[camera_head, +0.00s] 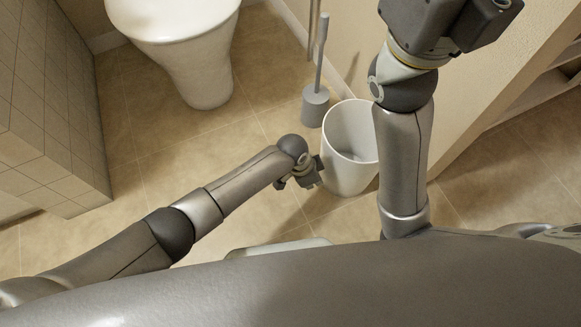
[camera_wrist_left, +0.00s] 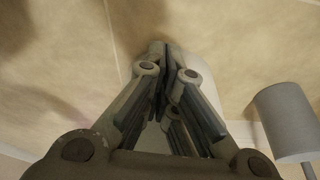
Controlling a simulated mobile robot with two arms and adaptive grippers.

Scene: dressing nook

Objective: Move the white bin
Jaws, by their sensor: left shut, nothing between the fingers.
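The white bin (camera_head: 345,177) stands upright and open-topped on the tiled floor, right of centre in the head view. It looks empty. My left gripper (camera_head: 312,176) is low beside the bin's left wall, overlapping its edge in the picture; I cannot tell if they touch. In the left wrist view my left gripper (camera_wrist_left: 165,52) has its fingers together with nothing between them, and a pale part of the bin (camera_wrist_left: 205,80) shows behind them. My right arm rises past the bin's right side; its dark end (camera_head: 487,22) is cut off at the top, and no fingertips show.
A grey toilet brush holder (camera_head: 315,106) stands just behind the bin, also in the left wrist view (camera_wrist_left: 287,122). A white toilet (camera_head: 190,60) is at the back. A wall is right of the bin, a tiled partition (camera_head: 50,110) at left. Floor between is clear.

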